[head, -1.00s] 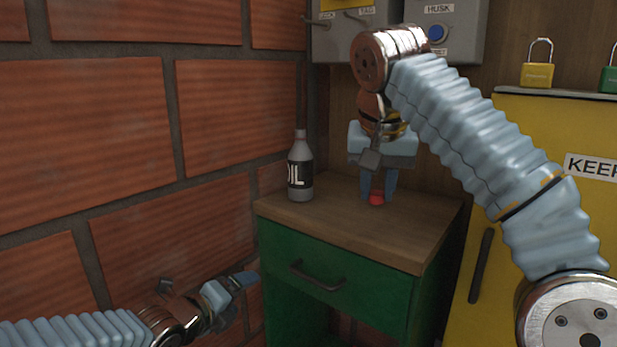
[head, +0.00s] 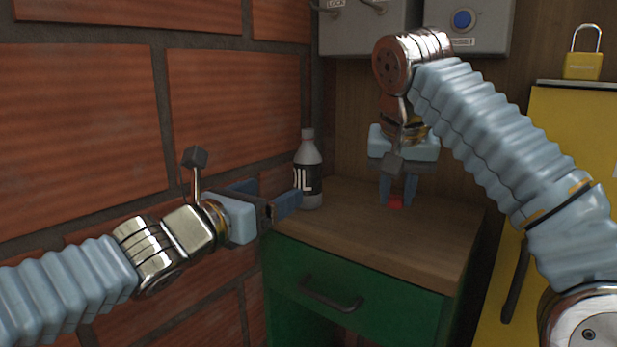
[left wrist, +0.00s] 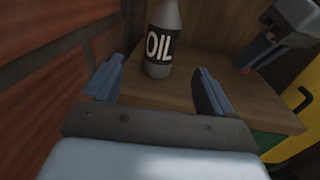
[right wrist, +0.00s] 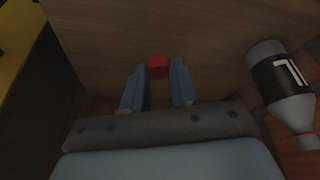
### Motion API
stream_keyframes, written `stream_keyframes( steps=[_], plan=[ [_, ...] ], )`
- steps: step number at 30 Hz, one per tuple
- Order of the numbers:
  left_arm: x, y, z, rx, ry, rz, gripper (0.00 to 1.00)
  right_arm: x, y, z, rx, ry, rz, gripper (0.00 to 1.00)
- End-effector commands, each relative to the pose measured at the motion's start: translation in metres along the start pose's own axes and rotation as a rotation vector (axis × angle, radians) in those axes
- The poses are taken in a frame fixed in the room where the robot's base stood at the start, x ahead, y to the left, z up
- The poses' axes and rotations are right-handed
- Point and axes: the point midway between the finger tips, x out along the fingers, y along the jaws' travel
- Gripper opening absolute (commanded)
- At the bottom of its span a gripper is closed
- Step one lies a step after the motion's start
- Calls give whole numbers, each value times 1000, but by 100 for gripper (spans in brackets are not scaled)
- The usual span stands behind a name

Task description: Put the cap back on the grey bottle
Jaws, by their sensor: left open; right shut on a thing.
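The grey bottle (head: 308,168) with a black OIL label stands upright at the left back of the wooden cabinet top. It also shows in the left wrist view (left wrist: 160,42) and the right wrist view (right wrist: 282,88). My left gripper (head: 270,203) is open and empty, its fingers pointing at the bottle from the left; in the left wrist view the bottle is ahead between the fingers, apart from them. My right gripper (head: 397,192) is shut on the red cap (head: 395,202), to the right of the bottle. The cap shows between its fingertips in the right wrist view (right wrist: 158,67).
The cabinet (head: 350,290) is green with a wooden top (head: 440,225) and a dark drawer handle. A brick wall (head: 90,130) stands close on the left. Grey control boxes (head: 465,30) hang behind. A yellow cabinet (head: 570,130) with a padlock (head: 582,60) is on the right.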

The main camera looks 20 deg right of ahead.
Motion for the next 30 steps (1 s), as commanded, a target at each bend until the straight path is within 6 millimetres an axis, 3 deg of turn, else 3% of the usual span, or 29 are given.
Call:
stream_keyframes(
  steps=[5, 15, 30],
  plan=[
    [9, 0, -1, -1, 3, -2, 85, -1, 0, 0, 0, 0, 0, 0],
    [62, -1, 0, -2, 2, -1, 85, -10, 0, -4, 0, 0, 0, 0],
    [76, -1, 0, -3, 2, 0, 85, -13, 0, -5, 0, 0, 0, 0]
  ],
)
